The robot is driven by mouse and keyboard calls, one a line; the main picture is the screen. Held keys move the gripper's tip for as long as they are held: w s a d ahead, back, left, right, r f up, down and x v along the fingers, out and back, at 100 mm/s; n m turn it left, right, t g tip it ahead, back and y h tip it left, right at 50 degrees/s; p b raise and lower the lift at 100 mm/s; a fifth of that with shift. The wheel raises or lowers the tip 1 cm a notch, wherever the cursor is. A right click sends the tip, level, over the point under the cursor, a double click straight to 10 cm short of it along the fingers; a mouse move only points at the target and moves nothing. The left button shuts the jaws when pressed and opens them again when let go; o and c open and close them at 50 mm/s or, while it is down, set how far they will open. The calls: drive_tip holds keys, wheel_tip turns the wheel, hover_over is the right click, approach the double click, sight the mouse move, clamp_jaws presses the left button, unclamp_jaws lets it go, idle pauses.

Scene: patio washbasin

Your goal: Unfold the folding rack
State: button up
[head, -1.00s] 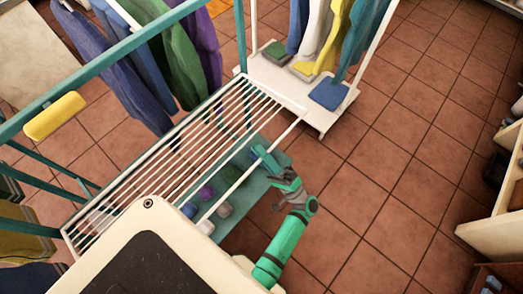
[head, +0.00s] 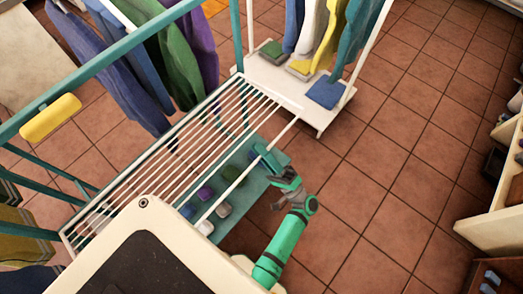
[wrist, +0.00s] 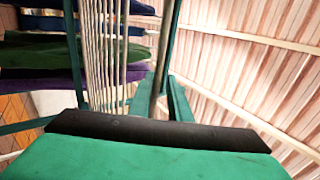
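The folding rack (head: 152,158) is a panel of thin white parallel bars in the head view, reaching out from a teal frame (head: 110,62). Its outer white bar (head: 282,133) runs beside my gripper (head: 259,152), which is at that bar's right half. I cannot tell whether they touch. In the wrist view, the rack's white bars (wrist: 104,40) stand to the left of my gripper (wrist: 161,98). Nothing is clearly held.
A teal lower shelf (head: 265,178) below the rack carries several small coloured blocks. Hanging clothes (head: 180,65) are behind the rack. A white rack base (head: 270,72) stands at the back. Wooden shelving (head: 495,200) is at the right. The tiled floor (head: 400,150) between is clear.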

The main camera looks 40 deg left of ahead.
drive_tip(key=shift+g, duration=0.3)
drive_tip(key=v, duration=1.1)
drive_tip(key=shift+s+a, duration=0.1)
drive_tip(key=shift+a, duration=0.1)
